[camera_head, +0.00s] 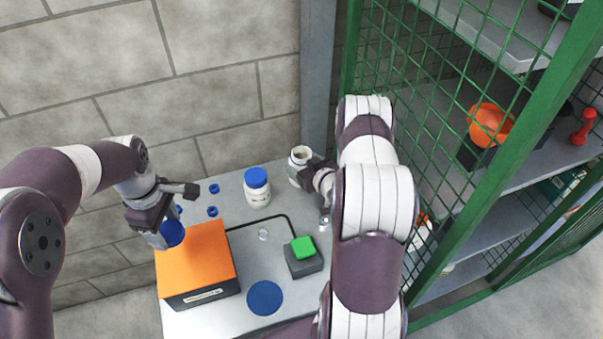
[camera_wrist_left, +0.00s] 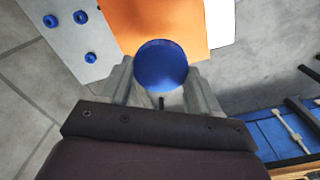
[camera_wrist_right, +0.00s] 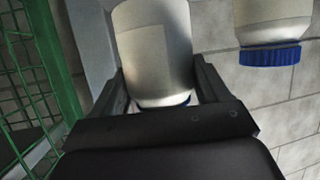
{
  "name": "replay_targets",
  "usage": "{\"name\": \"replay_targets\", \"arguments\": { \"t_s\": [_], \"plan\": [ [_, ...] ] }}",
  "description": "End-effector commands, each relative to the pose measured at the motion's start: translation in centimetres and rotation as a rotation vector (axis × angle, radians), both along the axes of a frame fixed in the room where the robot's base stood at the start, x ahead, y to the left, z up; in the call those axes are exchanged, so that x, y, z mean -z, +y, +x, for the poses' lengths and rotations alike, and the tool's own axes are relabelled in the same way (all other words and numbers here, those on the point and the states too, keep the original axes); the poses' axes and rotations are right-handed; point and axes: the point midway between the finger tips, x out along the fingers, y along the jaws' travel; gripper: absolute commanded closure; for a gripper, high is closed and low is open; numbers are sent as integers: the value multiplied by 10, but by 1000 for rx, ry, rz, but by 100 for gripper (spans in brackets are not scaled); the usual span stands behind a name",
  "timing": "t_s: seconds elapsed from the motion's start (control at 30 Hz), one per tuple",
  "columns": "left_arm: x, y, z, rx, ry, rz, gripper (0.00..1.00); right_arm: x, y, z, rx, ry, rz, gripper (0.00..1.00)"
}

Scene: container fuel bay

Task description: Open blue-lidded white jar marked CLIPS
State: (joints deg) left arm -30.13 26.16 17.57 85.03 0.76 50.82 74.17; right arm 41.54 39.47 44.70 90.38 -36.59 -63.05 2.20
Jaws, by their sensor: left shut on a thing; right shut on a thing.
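An uncapped white jar (camera_head: 299,157) stands at the table's back edge; its open mouth shows in the head view. My right gripper (camera_head: 307,175) is shut around its body, which fills the jaws in the right wrist view (camera_wrist_right: 155,50). A sliver of blue shows by its neck there. My left gripper (camera_head: 163,232) is shut on a round blue lid (camera_head: 172,234), held above the orange box, apart from the jar; the lid is clear in the left wrist view (camera_wrist_left: 161,66). A second white jar (camera_head: 257,194) has its blue lid on. I cannot read CLIPS on either jar.
The orange-topped box (camera_head: 195,260) is at the table's left. A green button on a grey block (camera_head: 304,262), a blue disc (camera_head: 265,298) and several small blue rings (camera_head: 213,211) are on the grey table. A green mesh cage (camera_head: 440,190) with shelves stands at right.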

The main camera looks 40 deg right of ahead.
Motion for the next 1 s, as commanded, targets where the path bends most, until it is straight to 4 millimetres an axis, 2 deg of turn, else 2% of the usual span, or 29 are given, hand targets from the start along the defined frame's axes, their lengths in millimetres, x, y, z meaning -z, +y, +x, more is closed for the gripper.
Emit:
{"name": "replay_targets", "arguments": {
  "t_s": [0.07,0.2,0.3,0.63,0.67,0.7,0.73,1.0],
  "plan": [
    [-1,0,0,0,0,0,80,5,3,6,-1,0,-1,100],
    [-3,0,0,0,0,0,80,31,3,6,0,2,1,100],
    [-4,0,0,0,0,0,80,42,2,6,1,-1,0,100],
    [1,0,0,0,0,0,80,47,2,6,0,-2,-2,100],
    [1,0,0,0,0,0,80,47,2,6,1,-1,0,22],
    [-1,0,0,0,0,0,80,46,2,6,1,0,0,9],
    [-1,0,0,0,0,0,80,46,2,6,0,0,0,0],
    [-5,0,0,0,-1,-1,80,42,2,6,0,0,0,0]
  ]
}}
